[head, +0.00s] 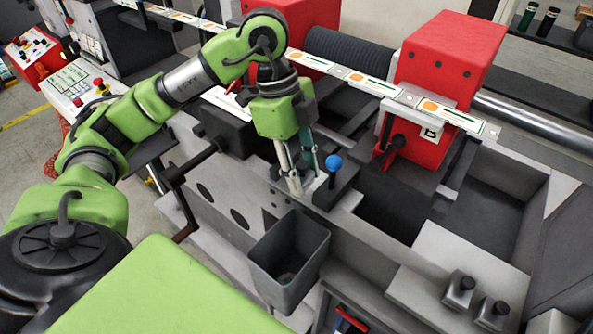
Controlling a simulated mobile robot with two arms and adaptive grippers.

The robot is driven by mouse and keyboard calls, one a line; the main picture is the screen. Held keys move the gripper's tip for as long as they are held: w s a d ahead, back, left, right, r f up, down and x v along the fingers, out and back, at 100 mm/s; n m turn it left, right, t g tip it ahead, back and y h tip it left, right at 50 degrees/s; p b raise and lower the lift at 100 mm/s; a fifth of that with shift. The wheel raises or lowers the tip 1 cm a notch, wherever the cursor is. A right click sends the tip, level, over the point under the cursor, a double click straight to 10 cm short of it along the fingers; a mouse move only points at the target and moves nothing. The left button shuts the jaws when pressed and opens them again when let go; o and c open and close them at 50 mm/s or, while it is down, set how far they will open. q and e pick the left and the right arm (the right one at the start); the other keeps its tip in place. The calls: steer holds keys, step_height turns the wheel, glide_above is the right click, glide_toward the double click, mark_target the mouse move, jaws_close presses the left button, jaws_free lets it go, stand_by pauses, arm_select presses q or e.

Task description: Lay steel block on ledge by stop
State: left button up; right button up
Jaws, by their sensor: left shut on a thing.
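My left gripper (296,184) reaches down over the front rail of the machine, left of a blue ball knob (333,162). Its fingers are shut on a small pale grey piece at their tips, which looks like the steel block. The fingers hide most of it, and I cannot tell whether it touches the surface below. The ledge and stop are hard to make out around the fingertips. My right gripper is not in view.
A grey open bin (289,252) hangs on the machine's front just below the gripper. A red housing (452,60) marked B stands at right, with a label strip (375,85) running across. Two small dark-topped fittings (459,288) stand on the lower right plate. A crank handle (187,170) juts out at left.

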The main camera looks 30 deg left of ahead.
arm_select(q)
steer(key=w+a+f+p, duration=0.1)
steer(key=w+a+f, duration=0.1)
steer(key=w+f, duration=0.1)
steer(key=w+a+f+p, duration=0.2)
steer(key=w+a+f, duration=0.1)
steer(key=w+a+f+p, duration=0.2)
steer(key=w+a, duration=0.1)
steer(key=w, duration=0.1)
steer(key=shift+f, duration=0.4)
steer(key=shift+w+a+f, duration=0.2)
steer(key=shift+a+f, duration=0.05)
steer(key=shift+f, duration=0.15)
step_height(320, 180, down, 2)
steer(key=shift+p, duration=1.15)
steer(key=shift+f, duration=0.65)
